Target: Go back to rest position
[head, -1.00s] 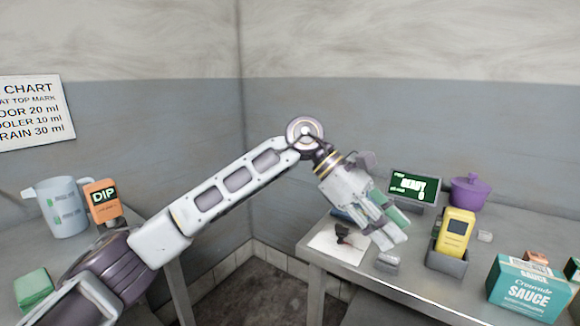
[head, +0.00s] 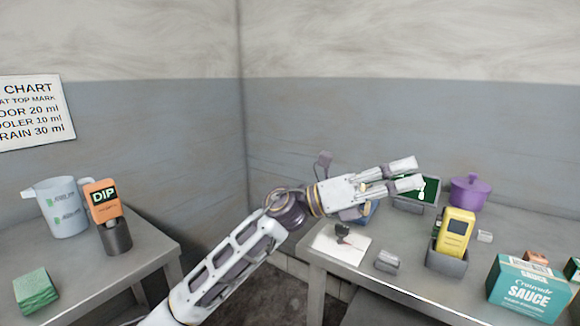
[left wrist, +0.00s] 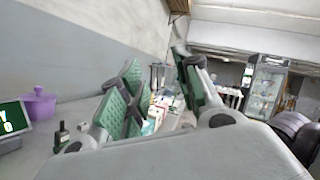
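My left gripper (head: 416,173) is held above the right-hand table in the head view, in front of the small screen (head: 432,186). Its fingers are spread apart, with nothing between them. In the left wrist view its green-padded fingers (left wrist: 157,68) also stand apart and empty. My left arm comes in from the bottom edge of the head view. My right gripper shows in neither view.
The right table (head: 400,298) carries a yellow device (head: 455,232) in a grey holder, a purple pot (head: 470,190) and a sauce box (head: 528,289). The left table (head: 80,285) carries a jug (head: 62,210), an orange DIP bottle (head: 103,202) and a green block (head: 36,289).

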